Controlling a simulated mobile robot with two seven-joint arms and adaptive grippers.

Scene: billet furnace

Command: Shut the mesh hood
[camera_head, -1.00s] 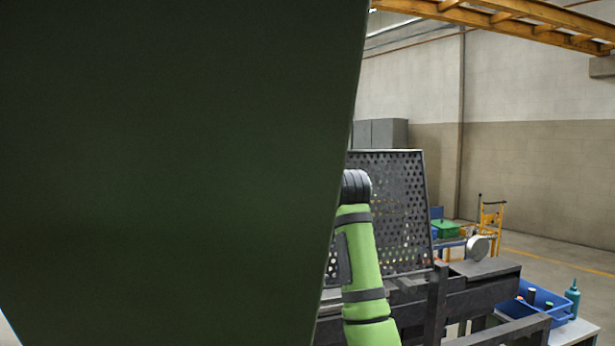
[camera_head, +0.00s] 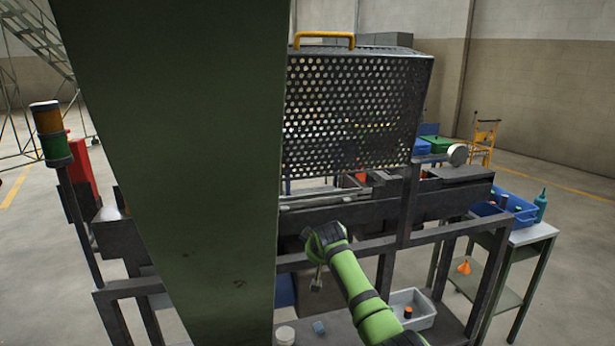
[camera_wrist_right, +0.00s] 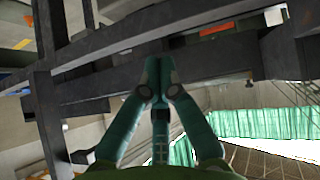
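The mesh hood (camera_head: 355,110) is a dark perforated cover with a yellow bar handle (camera_head: 324,34) on its top edge. It stands raised above the dark frame of the furnace line (camera_head: 450,190), its mesh face toward me. Its left end is hidden behind a wide dark green panel. My right arm reaches in from the lower right, and its end is low in front of the frame, well below the hood. In the right wrist view my right gripper (camera_wrist_right: 160,76) has its fingertips together with nothing seen between them, near dark beams. My left gripper is out of view.
The dark green panel (camera_head: 190,170) stands close to me and blocks the left centre. A signal lamp (camera_head: 50,133) stands at the left. Below the frame are a white bin (camera_head: 412,308) and small items. A side table with a blue bin (camera_head: 508,205) is at the right.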

